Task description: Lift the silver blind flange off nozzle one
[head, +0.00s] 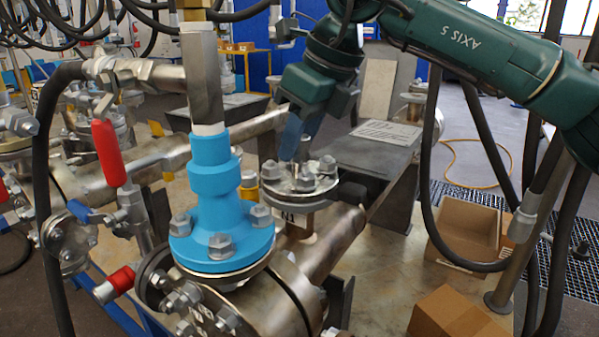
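The silver blind flange (286,184) lies level on top of a nozzle marked N1 (290,218), right of the blue flanged fitting. Several bolt heads stand around its rim, and a short upright metal piece (303,150) rises from its middle. My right gripper (298,146) comes down from the dark green arm and points at the flange from above. Its blue-grey fingertips are at or just beside the upright piece. I cannot tell whether they touch it or how far apart they are. My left gripper is not in view.
A blue flanged fitting (214,200) with a tall metal hex piece stands close on the left. A red-handled valve (108,152) is further left. A grey metal stand (370,155) is behind the flange on the right. Open cardboard boxes (470,233) lie at lower right. Black hoses hang at right.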

